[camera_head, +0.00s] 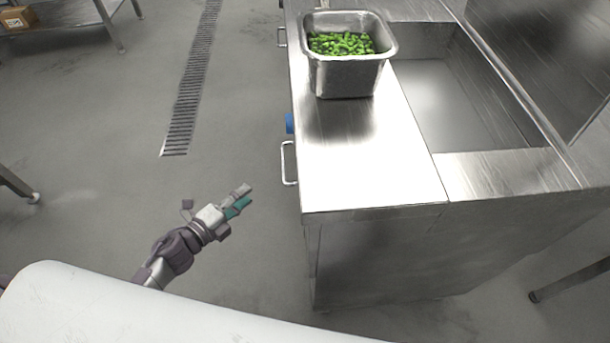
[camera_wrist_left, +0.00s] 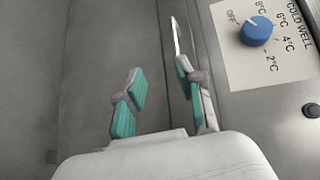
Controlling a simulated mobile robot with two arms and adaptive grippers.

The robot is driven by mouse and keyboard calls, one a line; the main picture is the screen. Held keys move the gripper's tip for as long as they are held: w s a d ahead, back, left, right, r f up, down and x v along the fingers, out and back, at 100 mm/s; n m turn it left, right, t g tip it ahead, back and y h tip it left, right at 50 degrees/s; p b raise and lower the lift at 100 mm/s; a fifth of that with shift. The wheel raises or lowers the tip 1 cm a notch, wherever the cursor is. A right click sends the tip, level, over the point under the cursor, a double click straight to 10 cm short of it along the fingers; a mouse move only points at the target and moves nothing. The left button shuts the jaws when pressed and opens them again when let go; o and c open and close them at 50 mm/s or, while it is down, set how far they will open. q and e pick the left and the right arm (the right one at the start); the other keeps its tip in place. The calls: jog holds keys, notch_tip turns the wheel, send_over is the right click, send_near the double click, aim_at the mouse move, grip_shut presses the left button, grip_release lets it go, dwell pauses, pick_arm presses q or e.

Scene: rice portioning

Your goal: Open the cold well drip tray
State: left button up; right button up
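The steel cold well unit (camera_head: 370,185) stands right of centre in the head view. A bar handle (camera_head: 285,163) sticks out from its left side, near the front corner. The drip tray itself cannot be made out. My left gripper (camera_head: 242,199) is open and empty, left of the handle and apart from it. In the left wrist view, its teal-padded fingers (camera_wrist_left: 158,85) are spread. A thin bright bar (camera_wrist_left: 176,38), probably a handle, shows just beyond the right finger, which partly hides it. My right gripper is in neither view.
A blue knob (camera_wrist_left: 257,31) sits on a COLD WELL dial panel (camera_wrist_left: 270,70). A steel pan (camera_head: 345,78) of green vegetables stands on the counter beside an empty recessed well (camera_head: 450,100). The floor (camera_head: 130,130) left of the unit is clear, with a drain grate (camera_head: 190,90).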

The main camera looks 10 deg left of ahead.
aim_at(284, 163)
pick_arm(q)
jog(key=shift+m+h, duration=0.3)
jog(key=shift+m, duration=0.4)
jog(key=shift+d+r+b+x, duration=0.2)
jog(key=shift+r+x, duration=0.15)
jog(key=shift+x, duration=2.05)
jog(key=shift+d+r+b+x, duration=0.1)
jog(key=shift+d+r+x, duration=0.2)
jog(key=shift+x, duration=2.1)
jog(key=shift+d+r+b+x, duration=0.15)
jog(key=shift+r+x, duration=0.25)
jog(key=shift+x, duration=2)
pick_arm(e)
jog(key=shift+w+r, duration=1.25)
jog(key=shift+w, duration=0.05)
pick_arm(q)
jog(key=shift+s+r, duration=0.1)
jog(key=shift+s, duration=0.05)
jog(key=shift+c, duration=0.3)
grip_shut()
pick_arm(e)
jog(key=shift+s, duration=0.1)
